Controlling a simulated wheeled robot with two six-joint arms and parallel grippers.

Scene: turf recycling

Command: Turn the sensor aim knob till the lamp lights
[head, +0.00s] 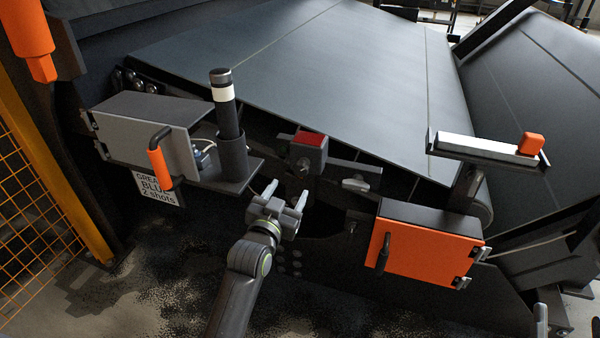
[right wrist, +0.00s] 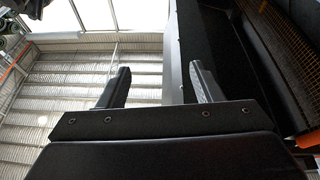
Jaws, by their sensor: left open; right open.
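A small grey box with a dark red top (head: 310,141) sits on a bracket at the conveyor's lower edge; I cannot tell whether it is the sensor or the lamp, and it does not look brightly lit. My left gripper (head: 286,191) is open and empty, below the red-topped box and left of the knob, apart from the knob. My right gripper (right wrist: 160,80) is open and empty in the right wrist view, facing the roof and a dark machine side.
An orange door box (head: 425,246) stands right of the knob, with a tray holding an orange block (head: 530,144) above. On the left are a grey box (head: 145,130), an orange-gripped handle (head: 160,165) and a black-and-white post (head: 225,105). The wide belt (head: 300,70) lies behind.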

